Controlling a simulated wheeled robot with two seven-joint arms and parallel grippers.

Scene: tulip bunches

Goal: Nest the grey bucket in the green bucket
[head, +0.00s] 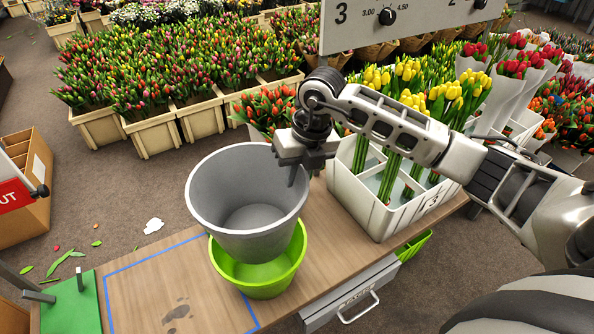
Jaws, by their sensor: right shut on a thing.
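The grey bucket (240,226) is held upright over the green bucket (262,283), which stands on the wooden table. The grey bucket's lower part overlaps the green bucket's opening in the head view. I cannot tell whether its base is inside the green bucket or just above it. My right gripper (293,172) is shut on the grey bucket's right rim, with one finger showing inside the wall. The arm comes in from the right.
A white divided crate (380,217) with yellow tulips stands on the table to the right. A blue outline (150,258) marks the tabletop at the left, beside a green mat (72,305). A drawer (352,297) sits below the table's front edge. Flower boxes fill the floor behind.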

